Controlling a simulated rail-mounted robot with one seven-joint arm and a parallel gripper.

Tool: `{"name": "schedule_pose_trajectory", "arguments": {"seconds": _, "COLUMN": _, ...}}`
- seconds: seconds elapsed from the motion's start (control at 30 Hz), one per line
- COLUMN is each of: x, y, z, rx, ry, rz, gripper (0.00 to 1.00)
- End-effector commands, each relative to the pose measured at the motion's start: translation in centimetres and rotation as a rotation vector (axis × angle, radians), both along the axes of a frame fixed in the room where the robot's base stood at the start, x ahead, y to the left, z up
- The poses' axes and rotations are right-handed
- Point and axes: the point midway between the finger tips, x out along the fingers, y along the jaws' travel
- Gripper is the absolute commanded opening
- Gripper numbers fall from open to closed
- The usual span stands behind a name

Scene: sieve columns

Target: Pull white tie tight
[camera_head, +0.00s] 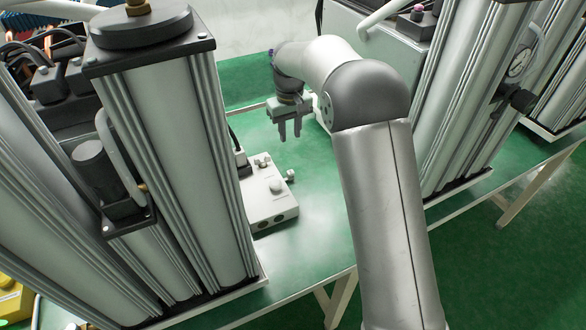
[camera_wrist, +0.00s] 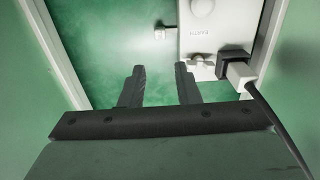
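My gripper (camera_head: 290,136) hangs fingers-down over the green table between the two sieve columns in the head view. In the wrist view the two fingers of my gripper (camera_wrist: 160,70) stand apart with nothing between them, so it is open and empty. I cannot make out a white tie in either view. A white plug (camera_wrist: 240,76) with a black cable (camera_wrist: 268,112) sits at a black socket block (camera_wrist: 233,62), to the right of my fingers in the wrist view.
A pale control box (camera_head: 268,198) with knobs lies on the green table (camera_head: 318,195), beside the left column (camera_head: 170,150). The right column (camera_head: 470,95) stands across the gap, with a round gauge (camera_head: 519,63). The table between them is mostly clear.

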Motion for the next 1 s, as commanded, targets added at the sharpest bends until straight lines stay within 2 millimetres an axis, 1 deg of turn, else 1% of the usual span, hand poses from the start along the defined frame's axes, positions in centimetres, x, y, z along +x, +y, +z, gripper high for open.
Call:
{"name": "schedule_pose_trajectory", "arguments": {"seconds": 0.03, "x": -0.1, "y": 0.0, "z": -1.0, "rx": -0.001, "ry": 0.004, "rz": 0.000, "gripper": 0.29}}
{"name": "schedule_pose_trajectory", "arguments": {"seconds": 0.4, "x": -0.2, "y": 0.0, "z": -9.0, "rx": -0.002, "ry": 0.004, "rz": 0.001, "gripper": 0.29}}
{"name": "schedule_pose_trajectory", "arguments": {"seconds": 0.6, "x": -0.1, "y": 0.0, "z": -12.8, "rx": -0.001, "ry": 0.003, "rz": -0.001, "gripper": 0.29}}
{"name": "schedule_pose_trajectory", "arguments": {"seconds": 0.7, "x": -0.1, "y": 0.0, "z": -14.2, "rx": -0.001, "ry": 0.002, "rz": -0.001, "gripper": 0.29}}
{"name": "schedule_pose_trajectory", "arguments": {"seconds": 0.8, "x": -0.1, "y": 0.0, "z": -15.0, "rx": 0.000, "ry": 0.001, "rz": -0.002, "gripper": 0.29}}
{"name": "schedule_pose_trajectory", "arguments": {"seconds": 1.0, "x": -0.1, "y": -0.1, "z": -15.6, "rx": 0.000, "ry": 0.000, "rz": -0.001, "gripper": 0.29}}
